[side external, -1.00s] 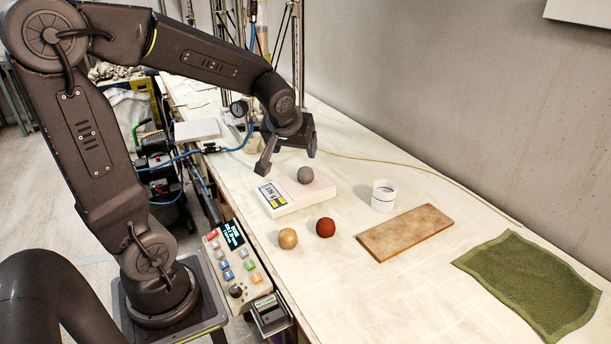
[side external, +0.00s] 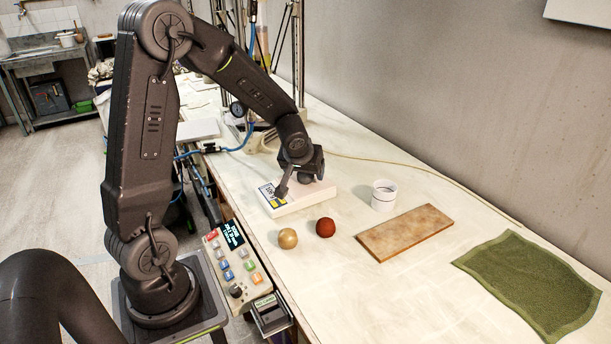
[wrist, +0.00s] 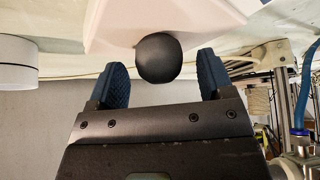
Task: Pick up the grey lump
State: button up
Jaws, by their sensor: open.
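The grey lump (wrist: 158,58) is a dark round ball resting on the white scale (wrist: 200,20). In the wrist view it lies just beyond and between the two blue fingertips, with a gap to each. My gripper (wrist: 161,78) is open and empty. In the side view my gripper (side external: 298,186) is low over the scale (side external: 305,201), and the grey lump (side external: 305,178) is mostly hidden behind it. I cannot tell from the side view whether a finger touches the scale.
A tan ball (side external: 288,238) and a red ball (side external: 325,227) lie in front of the scale. A white cup (side external: 384,195), a brown board (side external: 404,233) and a green cloth (side external: 535,285) lie to the right. A button panel (side external: 236,268) stands at the table's edge.

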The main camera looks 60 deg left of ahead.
jog(key=shift+w+a+f, duration=0.2)
jog(key=shift+w+f, duration=0.05)
jog(key=shift+f, duration=0.25)
jog(key=c, duration=1.1)
jog(key=shift+o, duration=0.2)
jog(key=shift+r, duration=0.1)
